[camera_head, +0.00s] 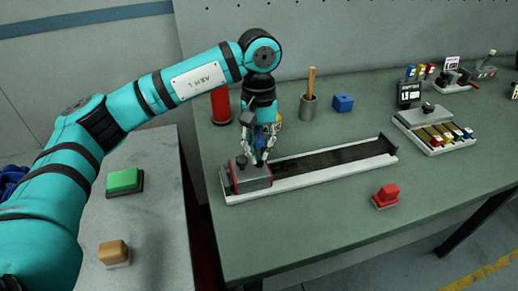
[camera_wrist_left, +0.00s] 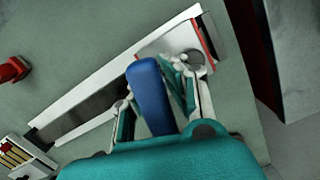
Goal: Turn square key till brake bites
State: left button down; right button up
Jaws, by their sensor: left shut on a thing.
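The label magazine (camera_head: 304,178) is a long, pale-edged track with a dark channel on the green bench. A grey block (camera_head: 248,177) with red edging sits at its left end; it also shows in the wrist view (camera_wrist_left: 178,42). My left gripper (camera_head: 260,154) is just above this block, pointing down. It is shut on the blue-handled square key (camera_wrist_left: 150,95), whose blue handle shows between the fingers. The key's lower end is hidden, so I cannot tell how it sits in the block. My right gripper is in neither view.
A red block (camera_head: 385,196) lies in front of the track. A grey cup (camera_head: 307,108) and a blue cube (camera_head: 343,103) stand behind it. A tray of coloured strips (camera_head: 433,132) is at right. A side table holds a green block (camera_head: 124,181) and a tan block (camera_head: 114,252).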

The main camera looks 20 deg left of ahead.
pick_arm(q)
jog(key=shift+s+f, duration=0.2)
jog(key=shift+f, duration=0.15)
jog(key=shift+m+b, duration=0.3)
jog(key=shift+m, duration=0.1)
jog(key=shift+m+b, duration=0.6)
jog(key=shift+m, duration=0.5)
jog(key=c, duration=1.4)
grip_release()
jog(key=shift+w+r, duration=0.1)
jog(key=shift+w, duration=0.05)
jog(key=shift+o, duration=0.2)
jog(key=shift+r, duration=0.1)
jog(key=shift+a, duration=0.1)
